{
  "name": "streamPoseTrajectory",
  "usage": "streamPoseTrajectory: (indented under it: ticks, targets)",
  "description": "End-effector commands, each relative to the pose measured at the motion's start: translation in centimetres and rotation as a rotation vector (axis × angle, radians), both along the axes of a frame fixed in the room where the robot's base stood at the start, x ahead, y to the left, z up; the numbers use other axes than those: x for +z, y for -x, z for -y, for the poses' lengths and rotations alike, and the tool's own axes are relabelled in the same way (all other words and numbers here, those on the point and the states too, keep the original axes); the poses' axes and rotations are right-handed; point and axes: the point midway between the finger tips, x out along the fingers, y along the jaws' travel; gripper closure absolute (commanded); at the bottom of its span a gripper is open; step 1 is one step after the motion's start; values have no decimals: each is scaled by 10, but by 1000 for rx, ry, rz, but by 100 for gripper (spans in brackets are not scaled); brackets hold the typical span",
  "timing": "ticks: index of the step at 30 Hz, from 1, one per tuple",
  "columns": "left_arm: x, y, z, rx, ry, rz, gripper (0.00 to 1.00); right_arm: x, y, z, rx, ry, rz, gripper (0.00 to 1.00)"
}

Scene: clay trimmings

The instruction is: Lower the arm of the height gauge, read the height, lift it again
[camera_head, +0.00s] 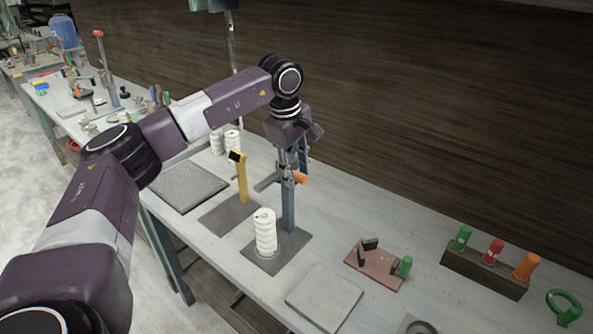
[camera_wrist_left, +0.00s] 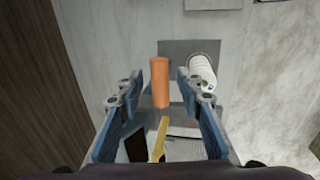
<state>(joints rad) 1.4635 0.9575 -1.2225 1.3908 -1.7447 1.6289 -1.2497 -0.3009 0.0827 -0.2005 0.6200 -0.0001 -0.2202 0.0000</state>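The height gauge shows in the head view as a blue-grey post (camera_head: 288,205) at the back of a dark base plate (camera_head: 262,262). A stack of white discs (camera_head: 265,230) stands on that plate; it also shows in the left wrist view (camera_wrist_left: 203,72). An orange handle (camera_head: 300,178) is high beside the post. My left gripper (camera_head: 291,166) is at the handle, pointing down. In the left wrist view the orange handle (camera_wrist_left: 160,82) lies between the spread fingers, with a gap on each side. The gripper partly hides the post's top and the gauge arm. My right gripper is not in view.
A yellow upright piece (camera_head: 241,180) with a black top stands left of the post. A red-brown plate with black blocks (camera_head: 375,268), a rack of coloured handles (camera_head: 485,270) and a green ring (camera_head: 564,308) lie to the right. A dark wall (camera_head: 430,110) backs the bench.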

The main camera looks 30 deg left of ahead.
Motion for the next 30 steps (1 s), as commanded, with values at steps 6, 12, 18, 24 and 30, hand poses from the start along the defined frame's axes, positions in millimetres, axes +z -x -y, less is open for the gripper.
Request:
streamPoseTrajectory:
  ticks: [6, 12, 18, 24, 30]
  targets:
    - [0, 0, 0, 0, 0, 0, 92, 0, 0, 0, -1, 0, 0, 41]
    - [1, 0, 0, 0, 0, 0, 100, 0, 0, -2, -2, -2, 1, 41]
    - [-1, 0, 0, 0, 0, 0, 100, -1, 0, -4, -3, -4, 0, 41]
    - [-25, 1, 0, 0, -1, -3, 100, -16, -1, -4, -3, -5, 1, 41]
    - [-52, 1, 0, -1, 0, -4, 100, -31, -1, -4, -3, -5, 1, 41]
